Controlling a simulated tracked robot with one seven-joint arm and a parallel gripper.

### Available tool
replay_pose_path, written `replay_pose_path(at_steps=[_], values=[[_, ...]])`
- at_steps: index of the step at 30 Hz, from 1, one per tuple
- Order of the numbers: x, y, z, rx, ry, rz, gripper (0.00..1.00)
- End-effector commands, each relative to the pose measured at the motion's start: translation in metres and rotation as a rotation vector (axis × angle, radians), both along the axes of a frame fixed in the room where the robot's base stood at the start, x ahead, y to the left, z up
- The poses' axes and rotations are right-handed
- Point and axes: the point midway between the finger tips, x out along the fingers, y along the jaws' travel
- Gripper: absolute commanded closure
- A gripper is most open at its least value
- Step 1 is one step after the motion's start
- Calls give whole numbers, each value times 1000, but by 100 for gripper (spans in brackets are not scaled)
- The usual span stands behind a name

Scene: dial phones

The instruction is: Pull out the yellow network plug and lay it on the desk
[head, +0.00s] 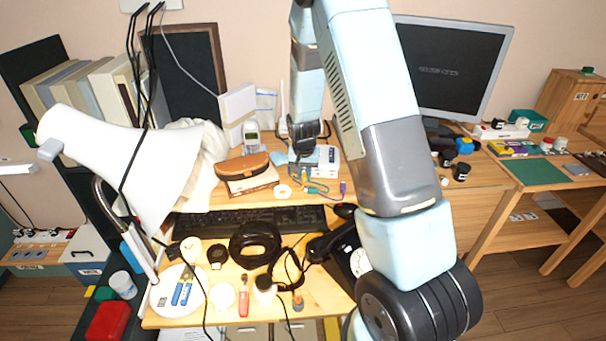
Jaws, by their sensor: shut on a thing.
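My gripper (304,158) points down at the back middle of the desk, beside a small white network box (329,160). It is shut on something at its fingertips. A bit of yellow, the yellow network plug (304,174), shows right below the fingertips; the fingers hide most of it. I cannot tell whether the plug is still in its socket. A green cable plug (314,189) and a purple cable plug (343,188) lie in front of the box. The wooden desk (305,205) has a bare strip in front of the cables.
A brown case (242,166) lies left of the gripper, near a cordless phone (251,136). A keyboard (250,219), black headphones (255,244) and a dial phone (338,245) fill the front. A white lamp (130,155) stands left. A monitor (449,72) is at the right.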

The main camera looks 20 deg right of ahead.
Motion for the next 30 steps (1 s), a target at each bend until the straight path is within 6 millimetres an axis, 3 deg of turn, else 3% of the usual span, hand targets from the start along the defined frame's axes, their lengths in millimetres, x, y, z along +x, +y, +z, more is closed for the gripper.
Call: replay_pose_path(at_steps=[30], values=[[-14,6,-2,0,6,2,99]])
